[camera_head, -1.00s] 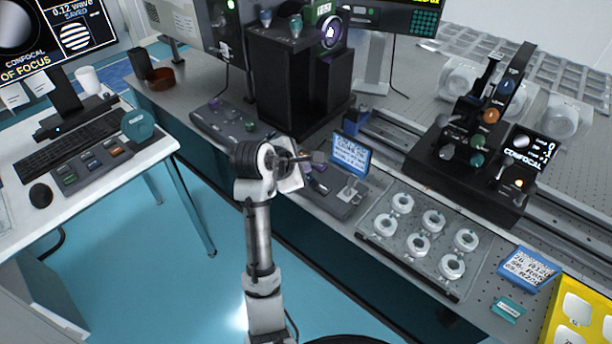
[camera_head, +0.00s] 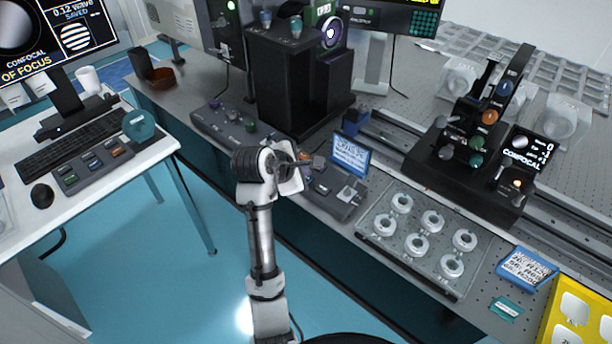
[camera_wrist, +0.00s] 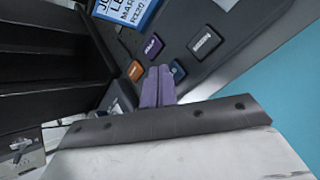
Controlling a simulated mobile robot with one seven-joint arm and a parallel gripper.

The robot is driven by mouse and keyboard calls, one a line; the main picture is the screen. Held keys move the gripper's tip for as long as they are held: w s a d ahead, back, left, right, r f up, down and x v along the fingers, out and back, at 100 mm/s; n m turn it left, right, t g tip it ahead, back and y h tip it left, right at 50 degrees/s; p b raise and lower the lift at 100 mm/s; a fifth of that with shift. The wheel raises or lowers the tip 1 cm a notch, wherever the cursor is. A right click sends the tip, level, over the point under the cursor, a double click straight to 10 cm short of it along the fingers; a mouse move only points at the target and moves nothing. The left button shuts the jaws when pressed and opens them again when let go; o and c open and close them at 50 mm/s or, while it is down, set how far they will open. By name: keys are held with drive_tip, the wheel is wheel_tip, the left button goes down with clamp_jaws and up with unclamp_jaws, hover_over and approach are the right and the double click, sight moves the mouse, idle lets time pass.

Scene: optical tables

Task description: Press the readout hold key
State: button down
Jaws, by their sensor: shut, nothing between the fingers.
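My gripper (camera_head: 318,162) is shut and empty over the control box (camera_head: 345,208) at the bench's front edge. In the wrist view its two purple-grey fingertips (camera_wrist: 158,72) lie together, just beside several keys. An orange key (camera_wrist: 136,70) is left of the tips and a dark blue key (camera_wrist: 178,70) is right of them. A purple key (camera_wrist: 153,46) lies just beyond the tips, and a dark grey key (camera_wrist: 206,42) is further right. The labels are too small to read surely, so I cannot tell which is readout hold. Contact with any key cannot be told.
A blue sign (camera_head: 350,155) stands behind the control box. A tray of white rings (camera_head: 370,232) is to its right. Another box with knobs (camera_head: 228,122) and a tall black housing (camera_head: 285,80) stand to the left and behind. Open floor (camera_head: 185,270) lies in front.

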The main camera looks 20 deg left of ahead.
drive_tip(key=shift+f, duration=0.45)
idle(0.3)
drive_tip(key=shift+r+p, duration=0.2)
drive_tip(key=shift+p, duration=0.2)
drive_tip(key=shift+r+p, duration=0.7)
drive_tip(key=shift+p, duration=0.4)
wheel_tip(320, 180, up, 3)
drive_tip(key=p, duration=0.3)
drive_tip(key=shift+p, duration=0.4)
drive_tip(key=shift+r+p, duration=0.7)
drive_tip(key=shift+r, duration=0.35)
drive_tip(key=shift+f, duration=0.1)
